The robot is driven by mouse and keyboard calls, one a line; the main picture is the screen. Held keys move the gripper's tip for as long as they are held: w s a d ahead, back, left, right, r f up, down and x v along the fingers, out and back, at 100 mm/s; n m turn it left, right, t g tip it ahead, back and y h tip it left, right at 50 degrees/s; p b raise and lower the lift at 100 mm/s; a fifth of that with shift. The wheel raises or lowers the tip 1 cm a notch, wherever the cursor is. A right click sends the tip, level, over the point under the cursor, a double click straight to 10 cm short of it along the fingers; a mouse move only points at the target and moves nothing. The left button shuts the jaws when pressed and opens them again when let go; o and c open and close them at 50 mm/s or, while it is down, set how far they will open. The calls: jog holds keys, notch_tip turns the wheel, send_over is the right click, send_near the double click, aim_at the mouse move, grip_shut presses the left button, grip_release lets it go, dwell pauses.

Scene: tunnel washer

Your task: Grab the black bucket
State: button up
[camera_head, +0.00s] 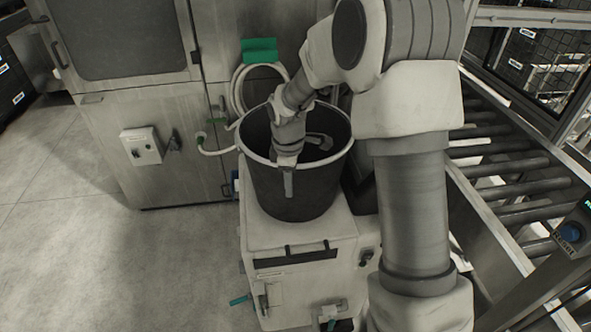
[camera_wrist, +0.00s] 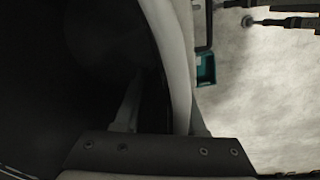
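The black bucket (camera_head: 300,192) stands upright on a white machine box, its mouth facing up and its rim pale. My gripper (camera_head: 287,172) reaches down at the near rim, one finger showing outside the wall. In the wrist view the gripper (camera_wrist: 165,112) straddles the bucket's rim (camera_wrist: 174,60). One finger is inside the dark bucket and the other is outside, partly hidden by the rim. A gap shows between the inner finger and the wall, so the fingers look open. The bucket's inside is too dark to make out.
The bucket rests on the white box (camera_head: 300,290), which has fittings on its front. A steel cabinet (camera_head: 150,150) with a coiled white hose (camera_head: 240,95) stands behind. A roller conveyor (camera_head: 515,185) runs along the right. Bare floor (camera_head: 90,260) lies open at left.

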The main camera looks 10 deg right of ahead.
jog(key=shift+f, duration=0.25)
dwell(0.3)
grip_shut()
dwell(1.2)
jog(key=shift+w+r, duration=0.1)
